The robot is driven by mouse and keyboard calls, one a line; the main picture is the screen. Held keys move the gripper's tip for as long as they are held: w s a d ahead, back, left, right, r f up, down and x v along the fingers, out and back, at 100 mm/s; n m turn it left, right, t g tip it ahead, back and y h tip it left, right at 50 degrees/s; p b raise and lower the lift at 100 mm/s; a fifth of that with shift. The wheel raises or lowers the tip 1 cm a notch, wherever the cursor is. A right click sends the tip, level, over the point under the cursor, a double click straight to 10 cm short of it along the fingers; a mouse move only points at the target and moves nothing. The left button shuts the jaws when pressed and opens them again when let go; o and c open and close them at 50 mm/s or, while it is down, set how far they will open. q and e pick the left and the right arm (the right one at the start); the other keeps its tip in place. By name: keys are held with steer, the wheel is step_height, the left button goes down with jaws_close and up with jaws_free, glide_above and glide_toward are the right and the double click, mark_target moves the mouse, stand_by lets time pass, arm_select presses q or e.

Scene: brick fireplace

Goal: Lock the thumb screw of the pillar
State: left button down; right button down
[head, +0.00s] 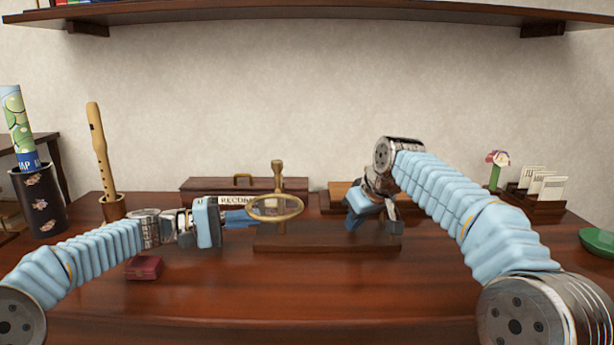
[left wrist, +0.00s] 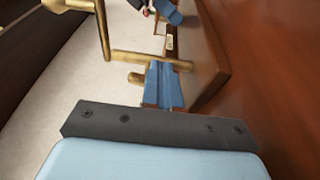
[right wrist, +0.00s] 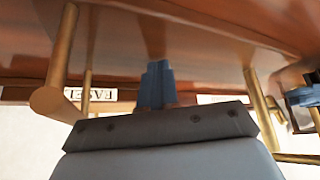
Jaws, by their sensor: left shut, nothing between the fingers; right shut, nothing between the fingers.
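A wooden base (head: 330,243) stands on the desk with a brass pillar (head: 278,178) and an oval brass ring (head: 275,208) at its left part. The pillar also shows in the left wrist view (left wrist: 103,25), where a short brass stub (left wrist: 136,78) shows beside my fingers; I cannot tell if it is the thumb screw. My left gripper (head: 240,217) is shut and empty, its tips close to the ring; contact is unclear. My right gripper (head: 358,206) is shut and empty above the base's right part. Brass posts (right wrist: 260,105) flank its fingers in the right wrist view.
A small red box (head: 144,267) lies below my left forearm. A card holder (head: 536,203) and green dish (head: 597,241) are at right. The front desk middle is clear.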

arm_select(q)
steer(key=shift+f, duration=0.1)
steer(key=shift+s+f, duration=0.1)
steer(key=shift+s, duration=0.3)
steer(key=a, duration=0.6)
steer(key=d+r, duration=0.3)
steer(key=d, duration=0.3)
steer(key=shift+s+r, duration=0.2)
stand_by(0.5)
steer(key=shift+w+f, duration=0.3)
steer(key=shift+w, duration=0.3)
stand_by(0.8)
steer(key=shift+s+f, duration=0.15)
steer(key=shift+f, duration=0.2)
stand_by(0.4)
